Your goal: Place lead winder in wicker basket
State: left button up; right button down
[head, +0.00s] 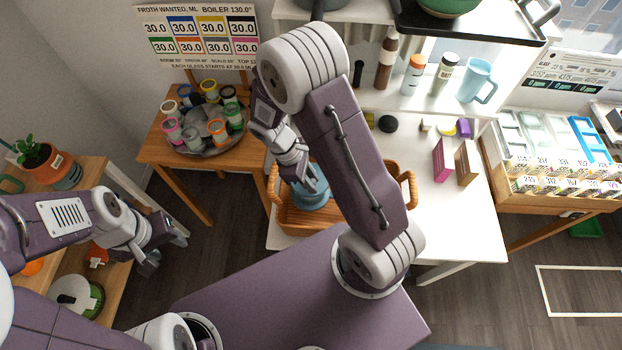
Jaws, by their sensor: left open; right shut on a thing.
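A wicker basket (290,219) with two loop handles stands on the white table, partly hidden behind my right arm. A blue rounded thing, which looks like the lead winder (316,194), is at the basket's opening, over its inside. My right gripper (304,184) reaches down over the basket and is shut on the lead winder. I cannot tell whether the winder touches the basket floor. My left gripper (166,254) is open and empty, low at the left beside the wooden shelf.
A round tray (205,148) of several colored jars stands on the wooden table left of the basket. Pink (441,160) and brown (466,163) boxes stand to the right, with bottles and a blue jug (476,80) behind.

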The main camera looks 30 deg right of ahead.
aim_at(312, 200)
jog(key=shift+r, duration=0.1)
jog(key=shift+d+f+b, duration=0.1)
jog(key=shift+f+b, duration=2.6)
jog(key=shift+f, duration=1.65)
jog(key=c, duration=1.1)
grip_release()
jog(key=shift+c, duration=0.2)
jog(key=o, duration=0.3)
